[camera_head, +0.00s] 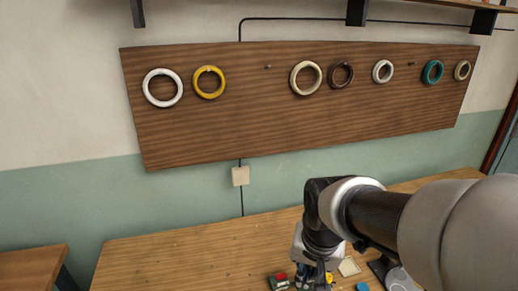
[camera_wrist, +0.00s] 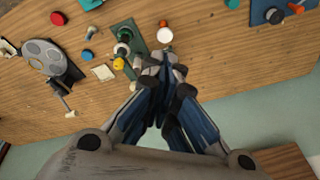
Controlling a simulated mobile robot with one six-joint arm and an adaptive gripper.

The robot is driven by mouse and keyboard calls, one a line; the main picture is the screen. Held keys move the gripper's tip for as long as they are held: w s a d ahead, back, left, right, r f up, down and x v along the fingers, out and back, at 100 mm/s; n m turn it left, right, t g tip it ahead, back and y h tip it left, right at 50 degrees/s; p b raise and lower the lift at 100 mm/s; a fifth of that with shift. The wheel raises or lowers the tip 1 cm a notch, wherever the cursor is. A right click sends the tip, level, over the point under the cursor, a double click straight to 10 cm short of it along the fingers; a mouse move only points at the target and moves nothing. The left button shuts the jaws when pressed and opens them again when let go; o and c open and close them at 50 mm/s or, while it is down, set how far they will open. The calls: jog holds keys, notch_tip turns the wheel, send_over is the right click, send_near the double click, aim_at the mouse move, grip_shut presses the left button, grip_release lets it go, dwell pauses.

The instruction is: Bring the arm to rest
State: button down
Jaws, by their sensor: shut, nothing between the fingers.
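My gripper (camera_wrist: 166,82) is in the middle of the wrist view, with its fingers together and nothing visible between them. It points over the wooden table (camera_wrist: 220,75), close to the table edge in the picture. In the head view my arm reaches in from the right and bends down over the table (camera_head: 160,262). The gripper's lower end is cut off by the bottom of that view, so its fingertips cannot be made out there.
A green fixture (camera_wrist: 128,38) and a grey disc device (camera_wrist: 45,56) stand on the table near my gripper. A white round piece (camera_wrist: 165,35) and a blue disc (camera_wrist: 87,55) lie there too. Behind, a wooden wall board (camera_head: 240,125) carries several rings, including a yellow ring (camera_head: 197,87).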

jog(key=s+d+r+n+t, duration=0.1)
jog(key=s+d+r, duration=0.1)
jog(key=s, duration=0.5)
jog(key=s+d+r+n+b, duration=0.1)
jog(key=s+d+n, duration=0.1)
jog(key=s, duration=0.6)
jog(key=shift+d+r+n+t, duration=0.2)
jog(key=shift+r+n+t, duration=0.1)
jog(key=shift+r+t, duration=0.1)
